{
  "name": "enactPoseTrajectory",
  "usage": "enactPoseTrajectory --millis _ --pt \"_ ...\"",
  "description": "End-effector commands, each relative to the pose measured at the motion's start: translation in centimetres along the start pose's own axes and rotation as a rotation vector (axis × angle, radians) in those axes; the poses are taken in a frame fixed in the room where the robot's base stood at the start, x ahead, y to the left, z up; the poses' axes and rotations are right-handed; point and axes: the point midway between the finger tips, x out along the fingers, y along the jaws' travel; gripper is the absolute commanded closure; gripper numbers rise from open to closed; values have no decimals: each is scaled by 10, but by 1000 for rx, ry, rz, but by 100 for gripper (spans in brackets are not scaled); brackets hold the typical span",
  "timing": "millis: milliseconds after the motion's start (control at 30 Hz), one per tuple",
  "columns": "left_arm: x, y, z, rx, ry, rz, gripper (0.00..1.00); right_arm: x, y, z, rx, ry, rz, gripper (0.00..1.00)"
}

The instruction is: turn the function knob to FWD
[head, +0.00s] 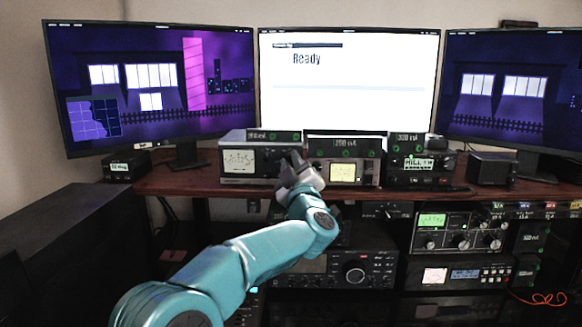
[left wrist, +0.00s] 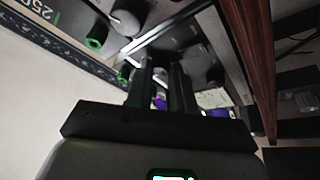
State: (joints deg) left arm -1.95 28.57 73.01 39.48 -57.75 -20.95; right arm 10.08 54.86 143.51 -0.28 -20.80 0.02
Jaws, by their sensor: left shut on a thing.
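My left gripper (head: 293,160) reaches up to the right part of the left tuner box (head: 240,178), which has a white meter (head: 238,160) on its left side. In the left wrist view the two dark fingers (left wrist: 165,72) are close together at the front panel, shut on a knob that they mostly hide. I cannot read the knob's marking or the direction it points. The meter face shows beside the fingers in the left wrist view (left wrist: 214,98). My right gripper is not in view.
A middle box with a cream meter (head: 342,173) stands just right of my gripper. A box reading "HILL" (head: 415,163) is farther right. The wooden shelf edge (head: 190,187) runs below the boxes. Three monitors stand behind, the centre one (head: 350,85) showing "Ready".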

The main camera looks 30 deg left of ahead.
Motion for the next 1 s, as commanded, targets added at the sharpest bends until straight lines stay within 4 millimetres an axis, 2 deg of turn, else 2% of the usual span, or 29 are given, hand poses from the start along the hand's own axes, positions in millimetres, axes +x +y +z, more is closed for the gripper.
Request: enactPoseTrajectory --millis 500,1000 --pt "2 6 -4 -398 25 -163 100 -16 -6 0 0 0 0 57" --pt "1 7 -3 -549 32 -226 100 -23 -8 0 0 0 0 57"
